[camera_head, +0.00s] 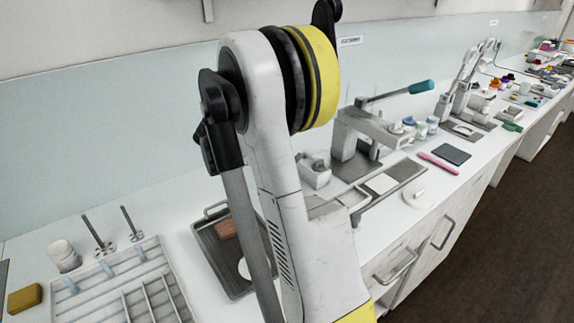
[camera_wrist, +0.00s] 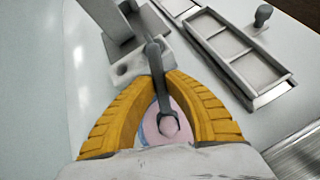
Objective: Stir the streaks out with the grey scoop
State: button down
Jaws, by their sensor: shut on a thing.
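In the wrist view, my gripper's two yellow ribbed fingers (camera_wrist: 163,103) are closed around the grey scoop (camera_wrist: 154,62). The scoop's grey shank stands up between them, and its rounded lower end lies over a pink surface. That pink mass (camera_wrist: 151,122) shows between the fingers, with a pale blue band at its left edge. The fingers hide most of it and its container, so I cannot tell how deep the scoop sits or how mixed the colours are. In the head view my arm hides the gripper and scoop.
A grey block with holes (camera_wrist: 127,69) stands just beyond the fingers. A compartmented tray (camera_wrist: 283,74) lies to the right. In the head view, a press with a teal handle (camera_head: 421,87) stands behind, a dark tray (camera_head: 206,257) and a white organizer (camera_head: 84,303) lie left.

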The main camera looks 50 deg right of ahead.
jog(key=shift+r+p, duration=2.15)
jog(key=shift+r, duration=1.05)
